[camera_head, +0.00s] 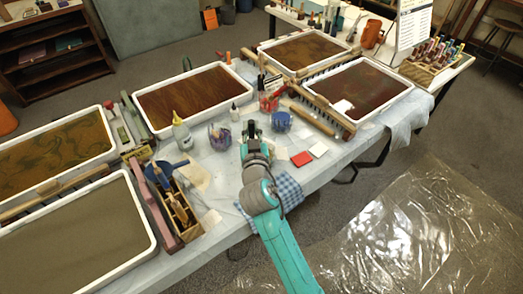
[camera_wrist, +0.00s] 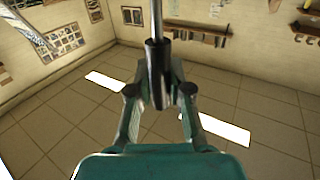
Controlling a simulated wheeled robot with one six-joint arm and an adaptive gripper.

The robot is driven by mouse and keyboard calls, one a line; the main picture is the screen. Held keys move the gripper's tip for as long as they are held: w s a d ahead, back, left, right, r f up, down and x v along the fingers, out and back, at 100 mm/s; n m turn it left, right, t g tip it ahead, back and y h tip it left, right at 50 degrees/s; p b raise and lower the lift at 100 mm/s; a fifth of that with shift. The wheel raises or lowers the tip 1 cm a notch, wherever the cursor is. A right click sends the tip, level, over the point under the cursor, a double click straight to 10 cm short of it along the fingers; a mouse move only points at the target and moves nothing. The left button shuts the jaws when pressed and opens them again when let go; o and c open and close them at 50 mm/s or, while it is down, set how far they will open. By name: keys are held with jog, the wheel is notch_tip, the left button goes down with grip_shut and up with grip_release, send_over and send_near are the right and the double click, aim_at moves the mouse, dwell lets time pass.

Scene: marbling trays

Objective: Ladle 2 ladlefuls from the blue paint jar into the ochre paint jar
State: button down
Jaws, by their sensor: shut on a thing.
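In the wrist view my gripper (camera_wrist: 158,90) is shut on the dark handle (camera_wrist: 155,56) of a tool whose thin metal shaft (camera_wrist: 156,18) runs up out of the picture. The tool's far end is not visible, so I cannot confirm a ladle bowl. A dark blue jar (camera_head: 281,123), which looks like the blue paint jar, stands just right of the gripper. A purple-grey vessel (camera_head: 219,139) stands to the left. I cannot pick out the ochre paint jar for certain.
White-rimmed marbling trays (camera_head: 148,122) line the table's back and left. Clear sheeting (camera_head: 420,230) covers floor at right.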

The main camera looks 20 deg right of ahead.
jog(key=shift+r, duration=2)
